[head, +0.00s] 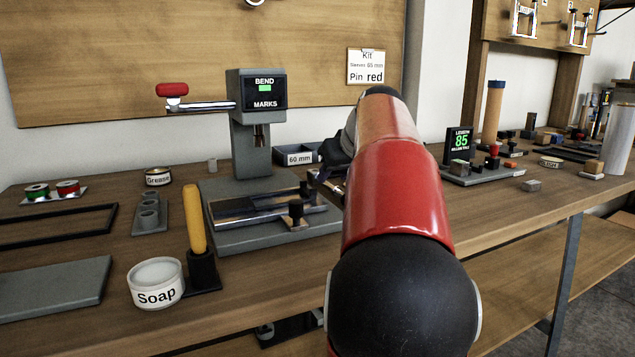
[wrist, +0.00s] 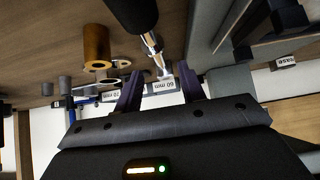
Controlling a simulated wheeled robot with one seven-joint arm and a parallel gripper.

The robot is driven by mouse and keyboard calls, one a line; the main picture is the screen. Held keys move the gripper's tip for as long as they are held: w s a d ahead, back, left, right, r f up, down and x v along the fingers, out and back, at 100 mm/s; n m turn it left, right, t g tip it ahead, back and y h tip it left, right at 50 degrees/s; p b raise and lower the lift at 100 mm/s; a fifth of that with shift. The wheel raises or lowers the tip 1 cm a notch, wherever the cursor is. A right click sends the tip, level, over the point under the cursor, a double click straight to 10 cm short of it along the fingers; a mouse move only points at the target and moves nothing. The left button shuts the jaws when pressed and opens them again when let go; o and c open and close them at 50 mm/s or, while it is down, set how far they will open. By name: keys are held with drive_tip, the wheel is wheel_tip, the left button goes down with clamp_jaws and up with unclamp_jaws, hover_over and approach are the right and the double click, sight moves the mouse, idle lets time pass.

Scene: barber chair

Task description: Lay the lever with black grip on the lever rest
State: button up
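A lever with a black grip (wrist: 132,12) shows at the top of the wrist view. Its chrome rod (wrist: 150,42) runs down to the right, toward the space between my fingertips. My gripper (wrist: 160,72) has its two dark fingers spread wide apart, with no finger pressed on the rod. In the head view my gripper (head: 328,170) is partly hidden behind my red arm, just right of the bending press (head: 258,130). A short bright metal piece shows below it; I cannot tell if it is this lever. I cannot pick out the lever rest for certain.
The press has a red-gripped lever (head: 172,90) on its left and a grey base plate (head: 225,236) with a black knob (head: 296,212). A 60 mm bin (head: 296,156) stands behind my gripper. A soap tub (head: 157,283) and yellow-handled tool (head: 195,220) stand front left.

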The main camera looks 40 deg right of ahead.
sight(328, 183)
drive_tip(key=x, duration=0.4)
drive_tip(key=shift+w+d, duration=0.1)
clamp_jaws()
